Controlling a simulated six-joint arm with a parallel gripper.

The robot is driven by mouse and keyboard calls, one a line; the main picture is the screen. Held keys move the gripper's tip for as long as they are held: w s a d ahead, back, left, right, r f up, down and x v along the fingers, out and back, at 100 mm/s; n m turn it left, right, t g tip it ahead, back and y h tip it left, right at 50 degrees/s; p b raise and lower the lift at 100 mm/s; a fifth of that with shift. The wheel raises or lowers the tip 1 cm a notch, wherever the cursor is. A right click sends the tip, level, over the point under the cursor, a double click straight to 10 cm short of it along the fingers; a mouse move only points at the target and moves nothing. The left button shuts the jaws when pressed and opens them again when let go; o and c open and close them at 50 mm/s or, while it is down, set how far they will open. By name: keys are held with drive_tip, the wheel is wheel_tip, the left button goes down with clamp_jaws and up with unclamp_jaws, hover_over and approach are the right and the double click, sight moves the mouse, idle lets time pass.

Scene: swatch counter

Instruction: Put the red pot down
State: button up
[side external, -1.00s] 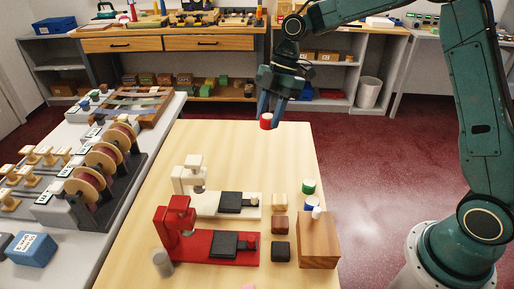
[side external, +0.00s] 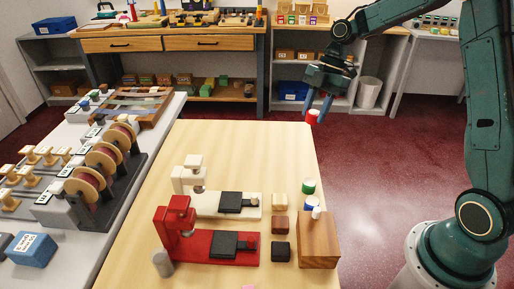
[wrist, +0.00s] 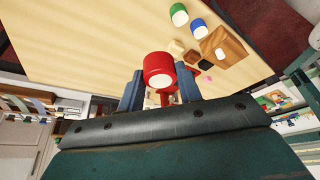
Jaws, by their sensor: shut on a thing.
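The red pot (side external: 312,117) is a small cylinder with a pale end. My gripper (side external: 319,108) is shut on it and holds it in the air near the far right corner of the wooden table (side external: 235,150). In the wrist view the red pot (wrist: 158,70) sits between the two blue fingers of my gripper (wrist: 160,86). A green pot (side external: 308,187) and a blue pot (side external: 311,202) stand on the table's right side, and both show in the wrist view, green (wrist: 179,14) and blue (wrist: 198,29).
A wooden block (side external: 318,240) stands beside the blue pot. Small blocks (side external: 280,225) lie left of it. A red stand (side external: 178,225) and a white stand (side external: 190,178) are on the table's near half. The far half is bare. A grey side table (side external: 60,215) adjoins on the left.

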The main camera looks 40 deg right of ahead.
hover_over(303, 175)
drive_tip(key=d, duration=0.2)
drive_tip(key=f, duration=1.5)
drive_tip(key=shift+w+a, duration=0.1)
drive_tip(key=shift+a, duration=0.15)
drive_tip(key=shift+f, duration=2.1)
drive_tip(key=shift+f, duration=0.15)
drive_tip(key=o, duration=1)
drive_tip(key=shift+r, duration=0.2)
drive_tip(key=v, duration=1.2)
